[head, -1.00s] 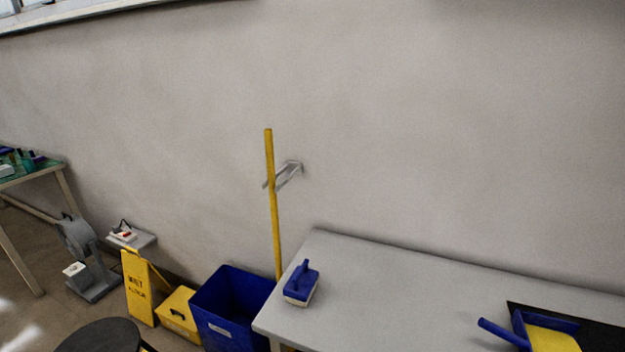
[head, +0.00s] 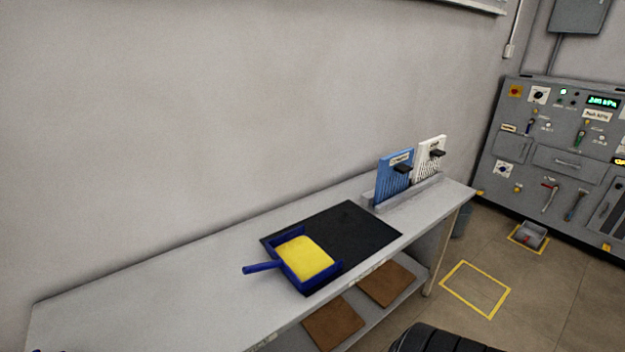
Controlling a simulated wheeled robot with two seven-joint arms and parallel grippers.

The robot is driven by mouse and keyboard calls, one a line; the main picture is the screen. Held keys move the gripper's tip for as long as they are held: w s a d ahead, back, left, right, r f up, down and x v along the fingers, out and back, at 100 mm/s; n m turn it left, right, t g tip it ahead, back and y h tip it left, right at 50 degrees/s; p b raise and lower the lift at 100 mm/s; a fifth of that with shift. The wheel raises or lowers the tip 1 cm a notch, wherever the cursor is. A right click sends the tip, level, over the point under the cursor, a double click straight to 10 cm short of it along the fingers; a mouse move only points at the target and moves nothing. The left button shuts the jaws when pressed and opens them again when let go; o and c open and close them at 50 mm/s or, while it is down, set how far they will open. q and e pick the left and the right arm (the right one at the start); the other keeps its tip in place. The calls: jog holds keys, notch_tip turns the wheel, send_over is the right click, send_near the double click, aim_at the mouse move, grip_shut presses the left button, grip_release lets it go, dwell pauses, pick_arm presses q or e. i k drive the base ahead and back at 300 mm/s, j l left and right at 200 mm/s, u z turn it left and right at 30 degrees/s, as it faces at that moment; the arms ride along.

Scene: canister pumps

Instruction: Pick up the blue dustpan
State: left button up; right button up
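The blue dustpan (head: 293,278) rests on the grey table (head: 160,280), mostly on a black mat (head: 358,233). Its blue handle (head: 263,267) points left, out past the mat's edge. A flat yellow area (head: 305,257) fills the inside of the pan; I cannot tell whether it is a load or a lining. Neither of my grippers shows in the head view.
A blue panel (head: 393,175) and a white panel (head: 430,158) stand in a grey rack (head: 405,194) at the table's right end. Brown boards (head: 334,323) lie on the shelf below. A control cabinet (head: 560,160) stands at right. The table's left half is mostly clear.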

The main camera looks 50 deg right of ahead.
aim_at(303, 262)
jog(key=z, duration=1.5)
